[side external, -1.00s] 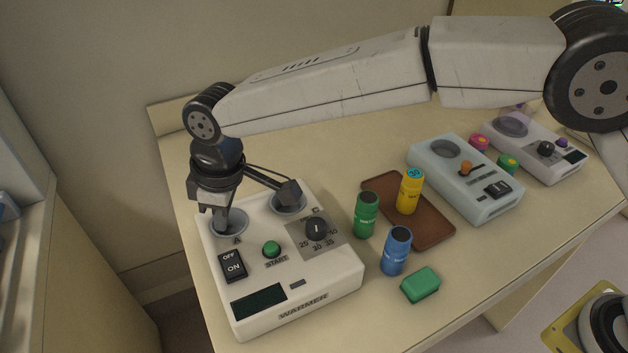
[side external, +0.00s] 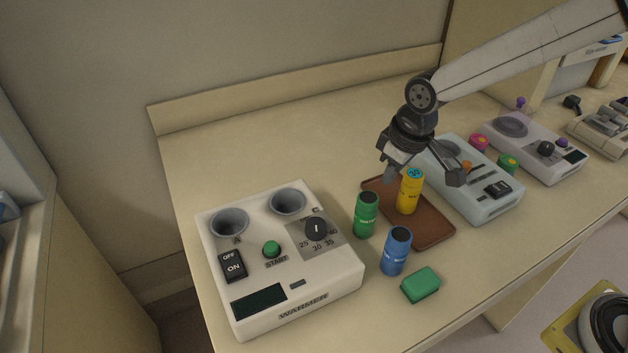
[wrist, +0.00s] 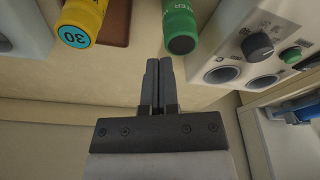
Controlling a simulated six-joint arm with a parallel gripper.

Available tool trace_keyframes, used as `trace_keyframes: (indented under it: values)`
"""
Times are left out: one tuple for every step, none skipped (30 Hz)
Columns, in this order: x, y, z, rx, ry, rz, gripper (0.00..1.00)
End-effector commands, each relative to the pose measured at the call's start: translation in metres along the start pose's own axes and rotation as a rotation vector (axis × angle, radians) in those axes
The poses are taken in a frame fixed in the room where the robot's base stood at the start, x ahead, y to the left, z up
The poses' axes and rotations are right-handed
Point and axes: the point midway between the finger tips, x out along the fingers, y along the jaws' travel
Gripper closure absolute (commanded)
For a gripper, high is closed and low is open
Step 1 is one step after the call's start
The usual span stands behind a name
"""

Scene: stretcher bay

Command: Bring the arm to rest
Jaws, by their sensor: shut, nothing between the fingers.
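My gripper (side external: 421,182) hangs above the brown tray (side external: 433,232), near its back edge and close to the yellow bottle (side external: 410,192) standing there. In the wrist view my gripper (wrist: 159,62) has its two fingers together with nothing between them. The yellow bottle (wrist: 79,24) and the green bottle (wrist: 180,28) show ahead of the fingers in that view. My arm reaches in from the upper right.
The white warmer (side external: 330,274) stands at the left with two empty-looking wells. A green bottle (side external: 366,214), a blue bottle (side external: 396,251) and a green block (side external: 420,285) stand in the middle front. Pale devices (side external: 483,204) (side external: 524,137) are at the right. The back left counter is clear.

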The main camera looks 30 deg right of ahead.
Motion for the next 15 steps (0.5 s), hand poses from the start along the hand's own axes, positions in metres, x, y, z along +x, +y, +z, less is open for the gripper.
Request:
trace_keyframes:
  values:
    - [-0.001, 0.012, 0.015, 0.041, 0.003, 0.008, 1.00]
    - [-0.002, 0.018, 0.024, 0.062, 0.004, 0.012, 1.00]
    - [-0.002, 0.025, 0.035, 0.091, 0.007, 0.018, 1.00]
    - [-0.002, 0.030, 0.044, 0.113, 0.008, 0.022, 1.00]
    - [-0.002, 0.035, 0.052, 0.133, 0.011, 0.027, 1.00]
    - [-0.002, 0.041, 0.065, 0.163, 0.012, 0.032, 1.00]
    - [-0.002, 0.045, 0.074, 0.184, 0.014, 0.036, 1.00]
    - [-0.002, 0.049, 0.083, 0.205, 0.015, 0.041, 1.00]
    - [-0.002, 0.053, 0.095, 0.232, 0.018, 0.046, 1.00]
    - [-0.002, 0.056, 0.103, 0.250, 0.019, 0.050, 1.00]
    - [-0.002, 0.058, 0.111, 0.269, 0.021, 0.053, 1.00]
    - [-0.002, 0.061, 0.121, 0.292, 0.023, 0.058, 1.00]
    - [-0.002, 0.063, 0.128, 0.307, 0.024, 0.061, 1.00]
    - [-0.002, 0.064, 0.134, 0.321, 0.025, 0.063, 1.00]
    - [-0.002, 0.065, 0.141, 0.336, 0.027, 0.066, 1.00]
